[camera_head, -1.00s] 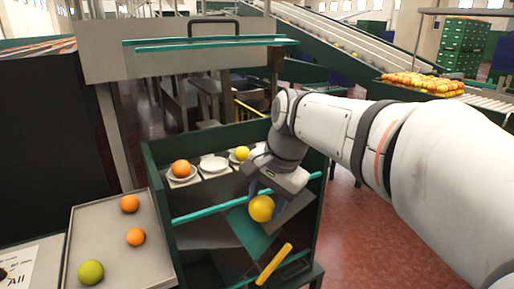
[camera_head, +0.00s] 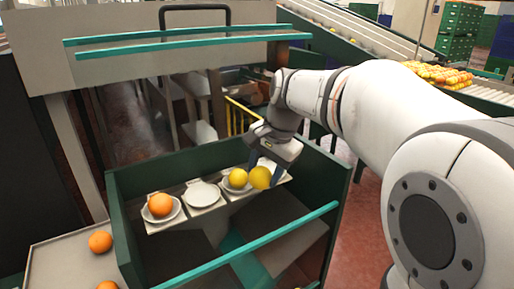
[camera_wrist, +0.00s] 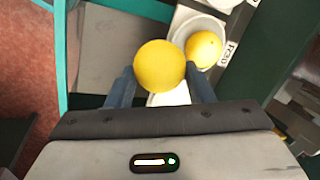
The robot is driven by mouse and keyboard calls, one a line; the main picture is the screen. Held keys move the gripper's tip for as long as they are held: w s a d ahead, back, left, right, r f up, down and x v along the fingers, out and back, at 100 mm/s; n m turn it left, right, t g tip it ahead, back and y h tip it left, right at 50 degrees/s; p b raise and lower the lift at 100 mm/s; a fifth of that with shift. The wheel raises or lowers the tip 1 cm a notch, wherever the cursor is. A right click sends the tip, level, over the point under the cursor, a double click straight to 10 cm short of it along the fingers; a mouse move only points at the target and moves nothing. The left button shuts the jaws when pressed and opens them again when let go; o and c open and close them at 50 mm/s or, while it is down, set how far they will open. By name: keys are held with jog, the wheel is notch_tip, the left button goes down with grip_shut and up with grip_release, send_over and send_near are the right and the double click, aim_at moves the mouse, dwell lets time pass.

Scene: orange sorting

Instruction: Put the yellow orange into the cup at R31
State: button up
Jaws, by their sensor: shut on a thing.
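My gripper (camera_head: 264,173) is shut on a yellow orange (camera_head: 260,178) and holds it over the right part of the cup row. The held yellow orange (camera_wrist: 160,66) sits between my fingers in the wrist view. Just beside it, a white cup (camera_wrist: 196,24) holds another yellow orange (camera_wrist: 204,48). In the head view that second fruit (camera_head: 238,178) is left of the held one. The middle cup (camera_head: 202,194) is empty. The left cup holds an orange fruit (camera_head: 160,205). A white patch (camera_wrist: 172,97) shows partly under my gripper; its label is hidden. I cannot read R31 anywhere.
The cups stand in a green-walled bin (camera_head: 125,215) with a teal bar (camera_head: 250,245) across its front. A grey tray (camera_head: 60,262) with orange fruits lies at left. A teal-edged panel (camera_head: 180,45) hangs above the back. A fruit conveyor (camera_head: 490,95) is at far right.

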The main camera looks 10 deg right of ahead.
jog(key=w+d, duration=0.1)
jog(key=w, duration=0.2)
jog(key=w+d+p, duration=0.1)
jog(key=w+d, duration=0.1)
jog(key=w, duration=0.1)
jog(key=w+d+p, duration=0.1)
jog(key=w, duration=0.2)
jog(key=shift+w+d+r, duration=0.1)
jog(key=shift+w+d, duration=0.1)
jog(key=shift+w, duration=0.1)
jog(key=shift+f+p, duration=0.45)
jog(key=shift+f, duration=1.4)
jog(key=shift+f, duration=0.25)
jog(key=o, duration=1)
jog(key=shift+r, duration=0.1)
jog(key=v, duration=1.2)
jog(key=s+a+f+n+h, duration=0.1)
jog(key=s+f+n, duration=0.3)
jog(key=s, duration=0.9)
jog(key=s+a+f+n+t+h, duration=0.1)
jog(key=s+f+n, duration=0.4)
jog(key=s+f, duration=0.6)
jog(key=shift+s, duration=1.05)
